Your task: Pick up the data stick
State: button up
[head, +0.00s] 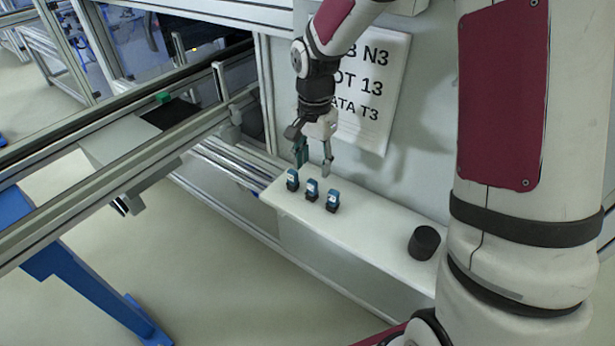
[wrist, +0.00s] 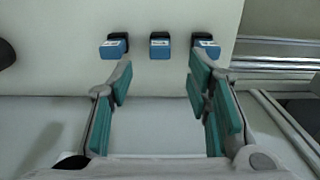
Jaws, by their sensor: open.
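Three small blue-and-black sticks with pale labels stand in a row on the white shelf (head: 372,236). They are the left one (head: 292,180), the middle one (head: 312,190) and the right one (head: 333,200). They look alike, and I cannot tell them apart by their labels. My gripper (head: 313,167) is open and empty above the row, near the wall. In the wrist view, the middle stick (wrist: 160,46) lies ahead of the gap between my fingertips (wrist: 161,68). The other two sticks (wrist: 114,47) (wrist: 206,46) lie ahead of the fingertips, one on each side.
A black cylinder (head: 424,243) stands on the shelf to the right of the sticks. A wall sign (head: 368,90) with partly hidden text hangs behind my gripper. A conveyor frame (head: 130,150) runs on the left. The shelf between sticks and cylinder is clear.

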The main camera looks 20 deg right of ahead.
aim_at(312, 181)
notch_tip(312, 181, down, 6)
jog(key=shift+a+f, duration=0.15)
jog(key=shift+f, duration=0.1)
jog(key=shift+s, duration=0.1)
jog(key=c, duration=0.9)
